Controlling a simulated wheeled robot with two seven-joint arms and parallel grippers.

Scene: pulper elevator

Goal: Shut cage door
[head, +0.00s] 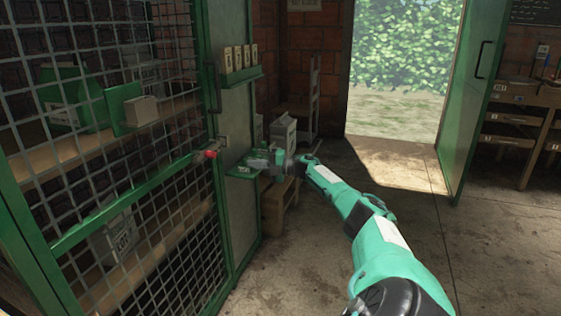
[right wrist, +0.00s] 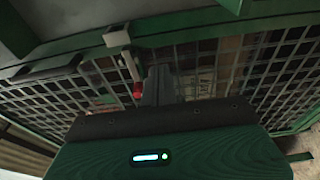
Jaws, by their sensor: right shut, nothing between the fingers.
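The cage door (head: 150,190) is a green-framed panel of wire mesh filling the left of the head view. I cannot tell whether its edge is flush with the frame. A red knob (head: 210,154) is at its right edge; it also shows in the right wrist view (right wrist: 137,90), just left of my fingers. My right gripper (head: 256,163) is shut and empty, to the right of the knob in the head view. In the right wrist view its dark fingers (right wrist: 158,84) point towards the mesh and partly hide it. My left gripper is out of view.
Shelves behind the mesh hold a green box (head: 62,97) and bags. A green panel (head: 236,115) with a small shelf of boxes stands right of the mesh. A wooden stool (head: 277,200) is below my gripper. The concrete floor (head: 320,270) is clear towards the open doorway.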

